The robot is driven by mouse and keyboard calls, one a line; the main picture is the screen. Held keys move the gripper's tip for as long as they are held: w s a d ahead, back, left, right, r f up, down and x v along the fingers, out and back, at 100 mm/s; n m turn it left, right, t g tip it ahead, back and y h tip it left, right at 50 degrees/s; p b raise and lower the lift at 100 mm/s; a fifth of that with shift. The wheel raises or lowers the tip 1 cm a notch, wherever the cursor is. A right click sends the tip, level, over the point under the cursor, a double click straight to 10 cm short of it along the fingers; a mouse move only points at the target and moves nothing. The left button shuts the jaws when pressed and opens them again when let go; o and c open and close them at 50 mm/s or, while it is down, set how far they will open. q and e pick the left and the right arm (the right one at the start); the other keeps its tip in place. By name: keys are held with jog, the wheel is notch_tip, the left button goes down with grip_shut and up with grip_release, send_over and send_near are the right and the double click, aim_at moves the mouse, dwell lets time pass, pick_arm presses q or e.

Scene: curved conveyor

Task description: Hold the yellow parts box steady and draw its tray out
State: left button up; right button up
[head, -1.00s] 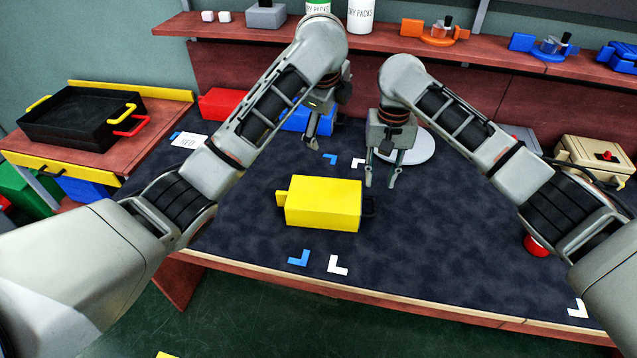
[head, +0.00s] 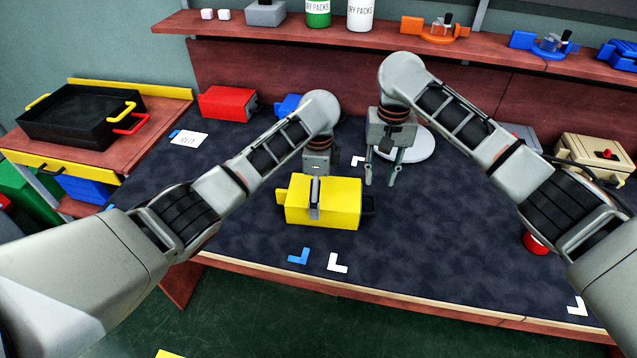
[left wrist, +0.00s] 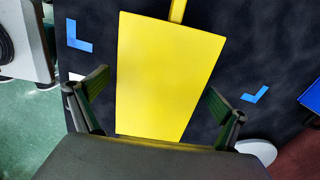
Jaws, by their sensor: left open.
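The tray inside is hidden. My left gripper (head: 316,190) is open above the box, one finger in front of it; the far finger is hidden. In the left wrist view the box (left wrist: 170,75) lies between the spread fingers (left wrist: 158,100), with gaps on both sides. My right gripper (head: 383,174) is open and empty, pointing down, just behind and right of the black handle.
Blue and white corner marks (head: 299,256) lie on the mat in front of the box. A white round disc (head: 415,146) is behind my right gripper. Red (head: 228,103) and blue (head: 288,106) boxes stand at the back. The mat's right side is mostly clear.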

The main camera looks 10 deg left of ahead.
pick_arm(q)
jog(key=shift+f, duration=1.85)
jog(key=c, duration=1.5)
jog(key=shift+o, duration=0.2)
